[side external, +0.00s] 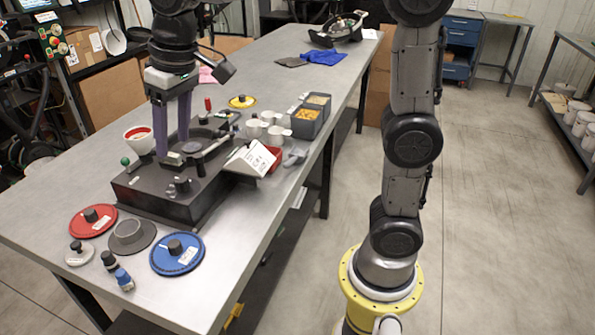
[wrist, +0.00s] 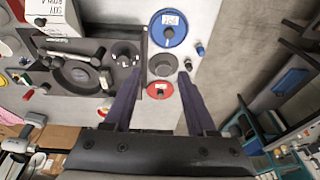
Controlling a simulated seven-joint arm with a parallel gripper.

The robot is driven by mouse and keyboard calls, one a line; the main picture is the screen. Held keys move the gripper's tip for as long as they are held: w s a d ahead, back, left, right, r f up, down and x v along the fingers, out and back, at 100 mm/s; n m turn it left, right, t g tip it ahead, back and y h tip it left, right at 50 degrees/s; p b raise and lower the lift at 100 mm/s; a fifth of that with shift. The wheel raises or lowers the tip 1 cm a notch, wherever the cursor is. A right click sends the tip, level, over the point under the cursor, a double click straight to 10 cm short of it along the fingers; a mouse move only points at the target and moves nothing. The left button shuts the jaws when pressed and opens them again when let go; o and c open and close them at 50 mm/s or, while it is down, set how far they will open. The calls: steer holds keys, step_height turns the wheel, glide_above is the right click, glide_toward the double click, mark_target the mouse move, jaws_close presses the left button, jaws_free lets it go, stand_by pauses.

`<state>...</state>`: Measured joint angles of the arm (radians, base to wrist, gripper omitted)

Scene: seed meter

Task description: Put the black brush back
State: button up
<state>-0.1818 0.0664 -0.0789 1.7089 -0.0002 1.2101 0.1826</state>
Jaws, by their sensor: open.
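I cannot make out the black brush with certainty. A small dark piece with a blue end (side external: 118,271) lies near the table's near edge and may be it; it also shows in the wrist view (wrist: 200,49). My gripper (side external: 172,147) points down over the seed meter's black base (side external: 140,191), with its two purple fingers apart and nothing seen between them. In the wrist view my gripper (wrist: 161,73) frames the grey round part and the red disc. The finger tips hide part of the base in the side view.
A red disc (side external: 93,221), a grey round part (side external: 131,237), a blue disc (side external: 178,255) and a small knobbed disc (side external: 79,255) lie before the base. A white sign (side external: 250,159), grey bins (side external: 298,120) and white cups (side external: 270,130) stand behind.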

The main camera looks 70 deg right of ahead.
steer(key=s+d+f+t, duration=0.1)
steer(key=s+d+f, duration=0.1)
steer(key=s, duration=0.5)
steer(key=s+d+f+t, duration=0.1)
steer(key=s+d+f, duration=0.1)
steer(key=s, duration=0.5)
steer(key=s+d+f+t, duration=0.1)
steer(key=s+d+f, duration=0.2)
steer(key=s, duration=0.4)
steer(key=shift+f, duration=0.3)
